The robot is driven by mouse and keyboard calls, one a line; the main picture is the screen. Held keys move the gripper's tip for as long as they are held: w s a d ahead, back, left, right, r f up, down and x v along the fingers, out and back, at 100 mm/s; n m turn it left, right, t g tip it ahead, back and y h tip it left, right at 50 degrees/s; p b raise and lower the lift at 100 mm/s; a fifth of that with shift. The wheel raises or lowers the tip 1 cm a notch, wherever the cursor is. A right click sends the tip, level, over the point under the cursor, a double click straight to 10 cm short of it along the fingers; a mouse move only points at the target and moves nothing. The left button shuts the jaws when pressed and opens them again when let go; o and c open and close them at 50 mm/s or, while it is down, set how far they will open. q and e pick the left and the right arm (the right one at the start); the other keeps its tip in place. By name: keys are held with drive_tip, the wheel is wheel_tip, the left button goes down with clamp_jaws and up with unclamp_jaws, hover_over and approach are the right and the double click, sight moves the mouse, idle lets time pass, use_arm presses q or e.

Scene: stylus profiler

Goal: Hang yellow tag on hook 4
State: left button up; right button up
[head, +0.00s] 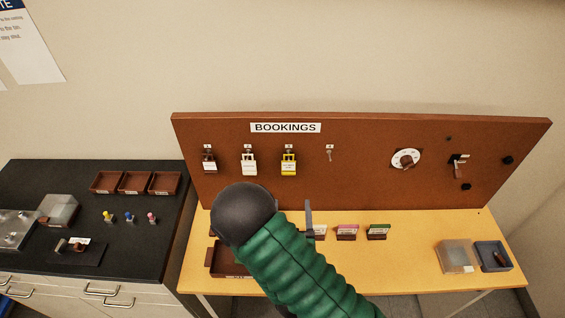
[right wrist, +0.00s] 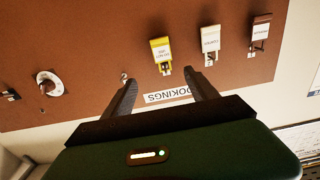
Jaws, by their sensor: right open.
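The yellow tag (head: 288,168) hangs on the third hook from the left, under the BOOKINGS sign on the brown board (head: 370,180). The fourth hook (head: 330,153), to its right, carries no tag. In the right wrist view, the picture is upside down. There the yellow tag (right wrist: 161,50) shows just beyond and between the fingertips of my right gripper (right wrist: 160,74), which is open and empty. The fourth hook (right wrist: 125,77) shows by the left fingertip. In the head view my green right arm crosses the yellow table. My left gripper is not in view.
A brown tag (head: 209,163) and a white tag (head: 248,163) hang to the left of the yellow one. A dial (head: 406,159) is on the board's right. Small card holders (head: 347,232), a clear box (head: 456,256) and a grey tray (head: 493,256) are on the table.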

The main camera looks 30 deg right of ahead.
sight(288, 163)
drive_tip(key=b+x, duration=0.2)
drive_tip(key=x, duration=0.3)
drive_tip(key=b+x, duration=0.3)
drive_tip(key=x, duration=0.1)
drive_tip(key=a+r+b+x, duration=0.1)
drive_tip(key=b+x, duration=0.2)
drive_tip(key=x, duration=0.2)
drive_tip(key=shift+w, duration=0.6)
drive_tip(key=shift+w+d+f, duration=0.15)
drive_tip(key=shift+w+d, duration=0.05)
drive_tip(key=shift+d, duration=0.15)
drive_tip(key=shift+d+f, duration=0.1)
drive_tip(key=shift+d, duration=0.4)
drive_tip(key=shift+c, duration=2.1)
drive_tip(key=shift+a, duration=0.4)
drive_tip(key=c, duration=0.7)
drive_tip(key=shift+a, duration=0.1)
drive_tip(key=shift+c, duration=1.4)
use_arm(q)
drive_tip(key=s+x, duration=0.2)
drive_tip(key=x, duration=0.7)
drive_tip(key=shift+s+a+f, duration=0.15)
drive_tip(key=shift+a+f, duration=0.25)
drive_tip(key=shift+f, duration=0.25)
